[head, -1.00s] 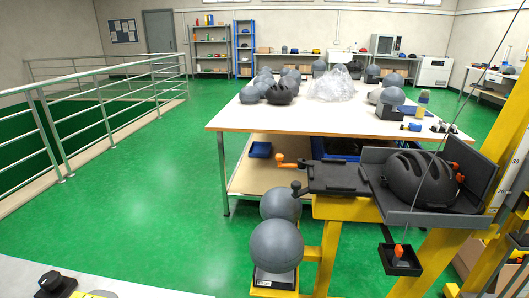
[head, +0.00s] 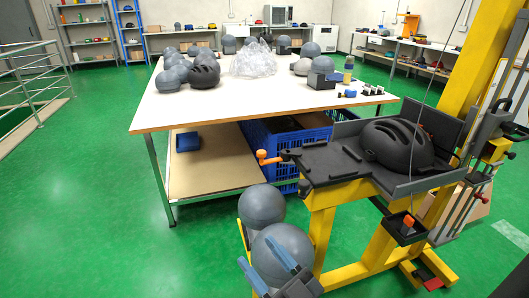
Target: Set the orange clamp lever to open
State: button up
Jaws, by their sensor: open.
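Several orange parts show on the yellow tower; I cannot tell for certain which is the clamp lever. An orange-knobbed handle (head: 262,155) sticks out left of the black plate. An orange piece (head: 454,161) sits right of the black helmet (head: 397,145), partly hidden by the cradle. An orange-topped stick (head: 408,221) stands in a small black box below the cradle. My gripper (head: 255,250) is at the bottom of the head view, its two blue fingers apart and empty.
Grey headforms (head: 261,206) stand left of the yellow frame (head: 318,235). A white-topped table (head: 215,105) with headforms and a plastic bag is behind. A thin cable hangs in front of the cradle. Green floor (head: 80,200) at left is clear.

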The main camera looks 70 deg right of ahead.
jog(key=w+d+m+g+h+b, duration=0.1)
jog(key=w+d+m+g+h, duration=0.4)
jog(key=d+m+g+h, duration=0.25)
jog(key=w+d+m+g+h, duration=0.5)
jog(key=d+m+g+h, duration=0.15)
jog(key=d+g, duration=0.2)
jog(key=m+g+y+b, duration=0.1)
jog(key=m+g+y, duration=0.6)
jog(key=g, duration=0.7)
send_near(267, 160)
jog(key=r, duration=0.1)
jog(key=s+d+r, duration=0.1)
jog(key=r, duration=0.2)
jog(key=shift+s+d, duration=0.25)
jog(key=shift+s, duration=0.05)
jog(key=shift+w+d+r+g+y, duration=0.2)
jog(key=shift+w+d+g+y, duration=0.1)
jog(key=shift+w+y, duration=0.3)
jog(key=shift+x, duration=3.95)
grip_shut()
